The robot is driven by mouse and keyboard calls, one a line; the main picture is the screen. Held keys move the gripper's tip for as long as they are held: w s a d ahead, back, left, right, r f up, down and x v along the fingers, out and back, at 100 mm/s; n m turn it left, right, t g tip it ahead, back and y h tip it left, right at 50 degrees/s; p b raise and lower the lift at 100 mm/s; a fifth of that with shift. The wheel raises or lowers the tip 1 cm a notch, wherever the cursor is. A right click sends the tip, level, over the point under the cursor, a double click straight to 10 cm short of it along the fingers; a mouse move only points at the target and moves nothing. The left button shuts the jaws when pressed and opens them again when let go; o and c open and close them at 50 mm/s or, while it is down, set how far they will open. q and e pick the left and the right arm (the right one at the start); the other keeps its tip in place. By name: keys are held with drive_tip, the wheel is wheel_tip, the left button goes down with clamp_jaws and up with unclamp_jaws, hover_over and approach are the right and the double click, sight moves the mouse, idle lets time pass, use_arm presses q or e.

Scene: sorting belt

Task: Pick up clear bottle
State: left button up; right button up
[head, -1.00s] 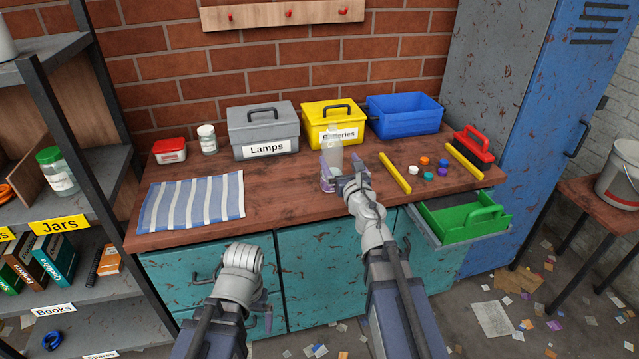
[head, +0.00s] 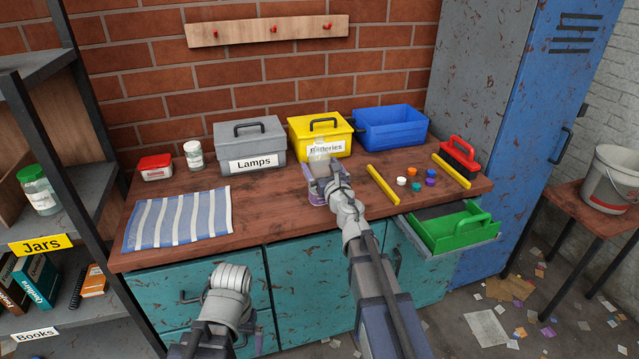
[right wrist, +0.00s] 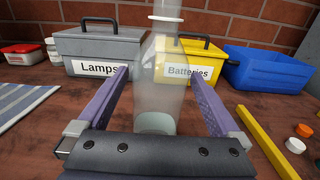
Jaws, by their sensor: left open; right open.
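The clear bottle (head: 319,151) stands upright on the wooden bench in front of the yellow Batteries box. It is see-through, and its lower part is partly hidden by my right gripper in the head view. My right gripper (head: 322,174) is open around the bottle. In the right wrist view the bottle (right wrist: 163,88) stands between the two spread purple fingers (right wrist: 159,82), with a gap visible on each side. My left gripper (head: 222,318) is open and empty, low in front of the bench's teal cabinet doors.
Behind the bottle stand the grey Lamps box (head: 250,147), yellow Batteries box (head: 335,136) and blue bin (head: 391,130). Yellow bars (head: 383,184) and several coloured caps lie to the right. A striped cloth (head: 178,218) lies left. A drawer with a green caddy (head: 452,231) sticks out.

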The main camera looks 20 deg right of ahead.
drive_tip(key=shift+w, duration=0.65)
drive_tip(key=shift+c, duration=0.2)
clamp_jaws()
drive_tip(key=shift+r, duration=0.25)
